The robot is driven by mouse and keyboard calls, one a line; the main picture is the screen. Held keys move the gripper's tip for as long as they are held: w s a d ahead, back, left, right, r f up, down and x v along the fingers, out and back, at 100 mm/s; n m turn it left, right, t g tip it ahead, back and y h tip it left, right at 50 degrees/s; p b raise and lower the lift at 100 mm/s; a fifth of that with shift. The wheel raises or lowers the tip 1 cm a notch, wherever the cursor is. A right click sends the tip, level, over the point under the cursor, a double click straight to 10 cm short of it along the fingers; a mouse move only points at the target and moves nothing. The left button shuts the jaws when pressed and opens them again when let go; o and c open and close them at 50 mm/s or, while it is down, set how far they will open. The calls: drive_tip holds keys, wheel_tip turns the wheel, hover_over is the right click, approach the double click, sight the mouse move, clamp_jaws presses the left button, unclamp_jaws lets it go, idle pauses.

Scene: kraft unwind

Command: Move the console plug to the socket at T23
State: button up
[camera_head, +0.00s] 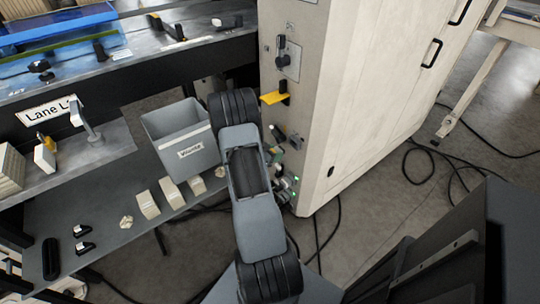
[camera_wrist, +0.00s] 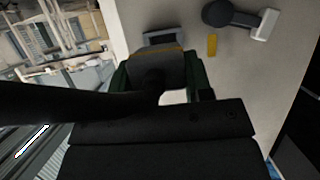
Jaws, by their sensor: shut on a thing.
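My gripper (camera_wrist: 160,88) shows in the wrist view, shut on a grey plug body (camera_wrist: 158,68) that I take for the console plug. A thick black cable (camera_wrist: 70,103) curves in from the left to it. The plug is close to the pale cabinet face; whether it touches a socket is hidden. In the head view my arm hides most of the gripper, beside the lower part of the cabinet (camera_head: 345,90). Sockets with green lights (camera_head: 294,181) show there. I cannot read T23 on any of them.
A yellow handle (camera_head: 273,97) and a black rotary switch (camera_head: 281,43) stick out from the cabinet above the arm. A grey bin (camera_head: 181,135) stands left of the arm on a dark bench. Black cables (camera_head: 425,158) lie on the floor at right.

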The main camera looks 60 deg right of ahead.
sight(282, 148)
drive_tip(key=shift+s+d+b, duration=0.2)
drive_tip(key=shift+s+d, duration=0.05)
drive_tip(key=shift+d, duration=0.4)
drive_tip(key=shift+s+d+b, duration=0.15)
drive_tip(key=shift+s+d, duration=0.05)
drive_tip(key=shift+d, duration=0.4)
drive_tip(key=shift+s+d, duration=0.3)
drive_tip(key=shift+d, duration=0.6)
drive_tip(key=shift+s+d+p, duration=0.3)
drive_tip(key=shift+d+p, duration=0.15)
drive_tip(key=shift+d, duration=0.4)
idle(1.2)
drive_tip(key=o, duration=1.2)
drive_tip(key=p+v, duration=0.2)
drive_tip(key=v, duration=1.1)
drive_tip(key=shift+w+a+r, duration=0.1)
drive_tip(key=shift+a, duration=0.25)
